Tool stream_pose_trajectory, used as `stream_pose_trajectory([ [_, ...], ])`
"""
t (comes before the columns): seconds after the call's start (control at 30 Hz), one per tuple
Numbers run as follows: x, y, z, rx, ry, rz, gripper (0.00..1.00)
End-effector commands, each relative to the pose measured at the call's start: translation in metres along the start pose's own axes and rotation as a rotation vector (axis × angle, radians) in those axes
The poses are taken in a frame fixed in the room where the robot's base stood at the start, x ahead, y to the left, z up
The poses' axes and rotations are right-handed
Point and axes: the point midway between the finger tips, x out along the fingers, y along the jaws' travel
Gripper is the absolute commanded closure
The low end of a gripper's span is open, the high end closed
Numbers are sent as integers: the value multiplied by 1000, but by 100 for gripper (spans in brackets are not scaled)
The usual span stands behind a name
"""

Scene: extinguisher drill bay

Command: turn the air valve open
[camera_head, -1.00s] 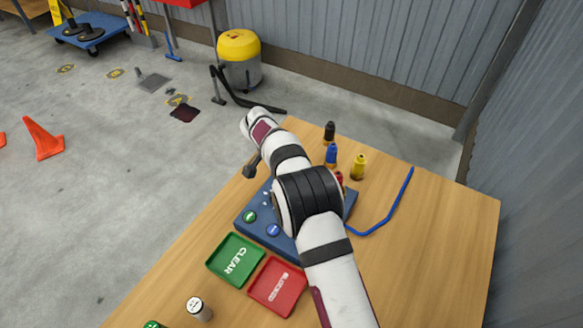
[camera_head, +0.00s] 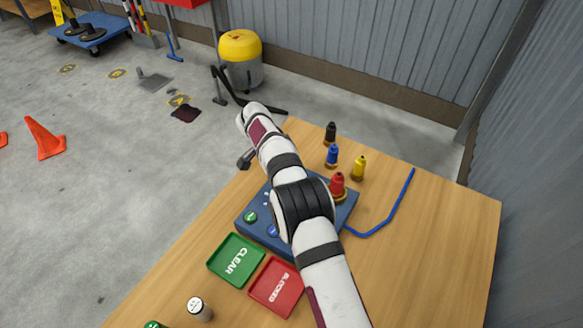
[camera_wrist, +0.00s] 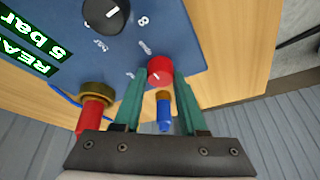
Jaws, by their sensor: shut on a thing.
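A round red knob (camera_wrist: 160,68) with a white mark stands on a blue panel (camera_wrist: 60,30) in the wrist view; it appears to be the air valve. My gripper (camera_wrist: 158,80) has its two green fingers on either side of the knob, shut on it. The blue panel (camera_head: 342,210) also shows on the table in the head view, where my arm covers much of it and the knob is hidden. A black dial (camera_wrist: 105,14) beside the knob has numbers and "bar" printed around it. A display (camera_wrist: 28,45) reads "5 bar".
A red fitting (camera_head: 338,186) with a brass collar stands at the panel's right end. Black (camera_head: 330,132), blue (camera_head: 332,155) and yellow (camera_head: 359,167) fittings stand behind. A blue hose (camera_head: 390,218) lies right. Green (camera_head: 235,258) and red (camera_head: 277,284) trays lie in front. The table's right side is clear.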

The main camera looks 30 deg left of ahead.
Motion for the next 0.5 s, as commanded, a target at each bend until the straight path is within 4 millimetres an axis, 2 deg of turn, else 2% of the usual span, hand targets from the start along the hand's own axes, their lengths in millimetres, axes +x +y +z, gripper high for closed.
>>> stream_pose_trajectory([
  [0.03, 1, 0, 1, 0, -2, 1, 56],
  [0.17, 1, 0, 1, 0, -1, 1, 32],
  [0.2, 0, 0, 1, 0, -1, 1, 29],
  [0.5, -3, 0, 0, -1, 0, -1, 29],
])
